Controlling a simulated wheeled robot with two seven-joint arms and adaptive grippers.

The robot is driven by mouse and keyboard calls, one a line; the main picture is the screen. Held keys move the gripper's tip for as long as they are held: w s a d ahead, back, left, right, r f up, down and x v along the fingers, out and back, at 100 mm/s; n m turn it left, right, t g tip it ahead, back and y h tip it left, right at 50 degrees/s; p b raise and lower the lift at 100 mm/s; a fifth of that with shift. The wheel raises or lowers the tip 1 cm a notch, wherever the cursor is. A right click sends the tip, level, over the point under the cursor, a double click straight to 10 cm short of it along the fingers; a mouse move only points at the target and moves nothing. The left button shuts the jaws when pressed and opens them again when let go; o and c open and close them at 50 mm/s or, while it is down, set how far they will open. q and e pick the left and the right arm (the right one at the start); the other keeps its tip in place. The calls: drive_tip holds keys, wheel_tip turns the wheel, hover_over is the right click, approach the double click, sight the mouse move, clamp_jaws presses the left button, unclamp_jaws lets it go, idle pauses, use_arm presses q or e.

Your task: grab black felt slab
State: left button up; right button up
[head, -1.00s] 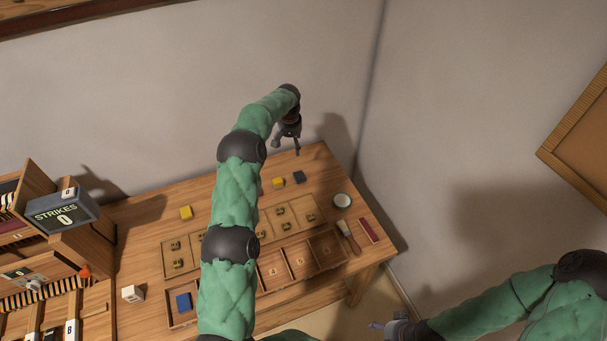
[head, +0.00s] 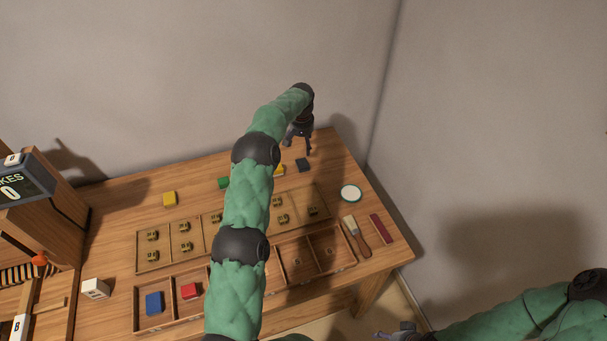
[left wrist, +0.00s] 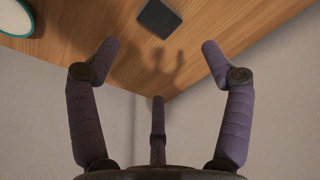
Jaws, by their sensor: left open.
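The black felt slab (head: 302,165) is a small dark square lying flat on the table near its back right. It also shows at the top of the left wrist view (left wrist: 158,18), beyond the fingertips and apart from them. My left gripper (head: 300,147) hangs above the table just behind the slab. In the left wrist view its fingers (left wrist: 158,50) are spread wide with nothing between them. My right gripper (head: 398,334) is at the bottom edge, away from the table; its jaws are too small and cut off to read.
A round white-topped dish (head: 351,193), a brush (head: 356,236) and a dark red bar (head: 382,228) lie to the right. A divided tray (head: 152,254) fills the table's front. A wall stands behind.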

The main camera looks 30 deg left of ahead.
use_arm(q)
drive_tip(key=f, duration=0.2)
drive_tip(key=b, duration=0.2)
hover_over(302, 163)
drive_tip(key=f, duration=0.5)
drive_tip(key=shift+s+d, duration=0.35)
drive_tip(key=shift+w+a+f+b, duration=0.1)
drive_tip(key=shift+f+b, duration=0.2)
drive_tip(key=shift+f, duration=1)
drive_tip(key=shift+w+a+f+b, duration=0.1)
drive_tip(key=shift+f+b, duration=0.15)
drive_tip(key=shift+f, duration=1.05)
drive_tip(key=c, duration=0.9)
